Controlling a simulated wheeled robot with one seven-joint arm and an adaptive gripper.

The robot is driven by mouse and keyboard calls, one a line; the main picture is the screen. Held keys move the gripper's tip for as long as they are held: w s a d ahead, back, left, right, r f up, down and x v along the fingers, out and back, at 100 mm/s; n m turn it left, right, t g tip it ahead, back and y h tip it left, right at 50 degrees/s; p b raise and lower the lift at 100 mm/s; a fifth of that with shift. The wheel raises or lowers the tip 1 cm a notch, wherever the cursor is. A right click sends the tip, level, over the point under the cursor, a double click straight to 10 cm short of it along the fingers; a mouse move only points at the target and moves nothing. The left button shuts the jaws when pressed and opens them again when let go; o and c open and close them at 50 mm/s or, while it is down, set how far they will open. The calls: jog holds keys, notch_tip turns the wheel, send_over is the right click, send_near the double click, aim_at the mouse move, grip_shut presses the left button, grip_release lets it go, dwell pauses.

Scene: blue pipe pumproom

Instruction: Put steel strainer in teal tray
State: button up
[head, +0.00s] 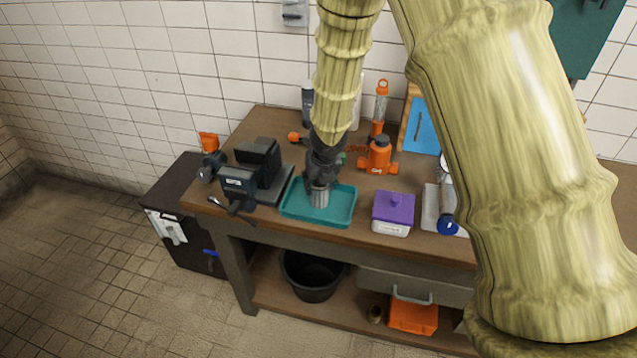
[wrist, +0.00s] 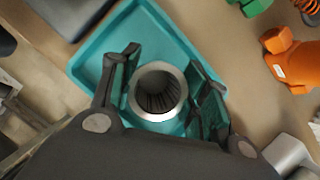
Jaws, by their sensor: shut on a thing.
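The steel strainer (head: 319,194) is a grey metal cylinder, upright below my gripper (head: 320,182) and over the teal tray (head: 345,217). In the wrist view my gripper (wrist: 165,95) is shut on the strainer, with one finger on each side of it. There the strainer (wrist: 158,92) shows its bright round rim and dark ribbed inside, and the teal tray (wrist: 128,28) spreads around and beneath it. I cannot tell whether the strainer's bottom touches the tray floor.
A black vise (head: 255,175) stands left of the tray. A white tub with a purple lid (head: 394,207) stands to its right. An orange bottle jack (head: 378,158) is behind right, and it also shows in the wrist view (wrist: 294,62). The bench's front edge lies just before the tray.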

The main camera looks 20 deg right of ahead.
jog(key=shift+f, duration=0.2)
jog(key=o, duration=1.1)
jog(key=shift+c, duration=0.2)
jog(key=shift+r, duration=0.1)
jog(key=shift+r, duration=0.1)
